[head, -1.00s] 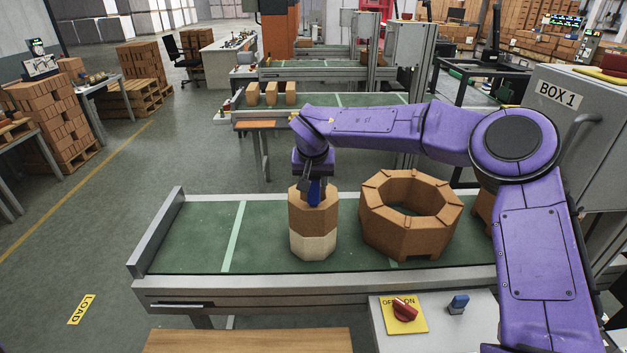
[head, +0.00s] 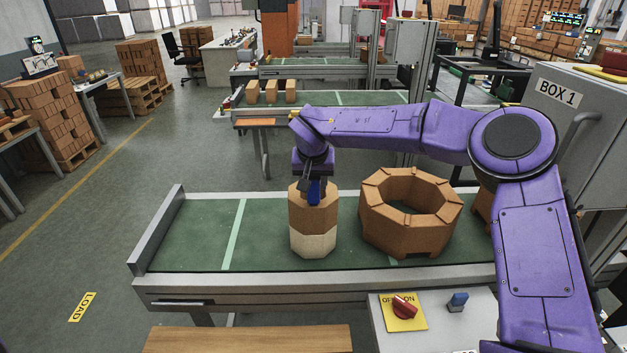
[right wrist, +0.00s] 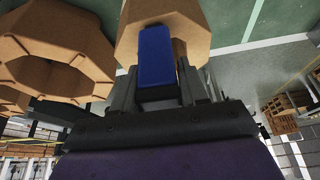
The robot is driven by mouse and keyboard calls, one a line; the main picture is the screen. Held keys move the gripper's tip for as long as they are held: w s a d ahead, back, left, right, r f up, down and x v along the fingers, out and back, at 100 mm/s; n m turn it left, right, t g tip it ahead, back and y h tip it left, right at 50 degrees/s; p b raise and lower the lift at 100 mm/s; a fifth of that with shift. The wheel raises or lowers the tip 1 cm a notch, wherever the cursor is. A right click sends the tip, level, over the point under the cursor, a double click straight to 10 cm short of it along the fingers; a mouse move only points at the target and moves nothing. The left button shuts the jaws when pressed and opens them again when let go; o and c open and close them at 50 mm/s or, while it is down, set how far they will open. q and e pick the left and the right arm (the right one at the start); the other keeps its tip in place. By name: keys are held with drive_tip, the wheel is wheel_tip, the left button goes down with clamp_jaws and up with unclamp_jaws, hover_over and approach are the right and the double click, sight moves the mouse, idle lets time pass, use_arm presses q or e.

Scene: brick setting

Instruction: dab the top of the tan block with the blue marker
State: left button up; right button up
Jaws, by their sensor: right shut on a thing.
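The tan block (head: 312,218) is an upright eight-sided block on the green conveyor, with a brown upper part above a pale lower part (head: 313,243). My right gripper (head: 314,186) is over its top, pointing down. It is shut on the blue marker (head: 314,192), which also shows in the right wrist view (right wrist: 155,62) between the fingers. The marker's lower end is at the block's top; I cannot tell whether it touches. The block (right wrist: 190,22) fills the space behind the marker in the wrist view. My left gripper is not in view.
A brown eight-sided ring of bricks (head: 410,236) stands just right of the block on the conveyor (head: 195,240). The belt left of the block is clear. In front are a panel with a red switch (head: 404,308) and a blue switch (head: 457,302). A grey BOX 1 cabinet (head: 572,125) stands right.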

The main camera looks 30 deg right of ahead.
drive_tip(key=shift+f+p, duration=0.15)
drive_tip(key=shift+p, duration=0.4)
idle(1.4)
wheel_tip(320, 180, up, 3)
drive_tip(key=p, duration=0.3)
drive_tip(key=shift+p, duration=0.4)
wheel_tip(320, 180, up, 2)
drive_tip(key=shift+r+p, duration=0.15)
drive_tip(key=shift+p, duration=0.6)
drive_tip(key=shift+r, duration=1)
drive_tip(key=shift+f, duration=0.1)
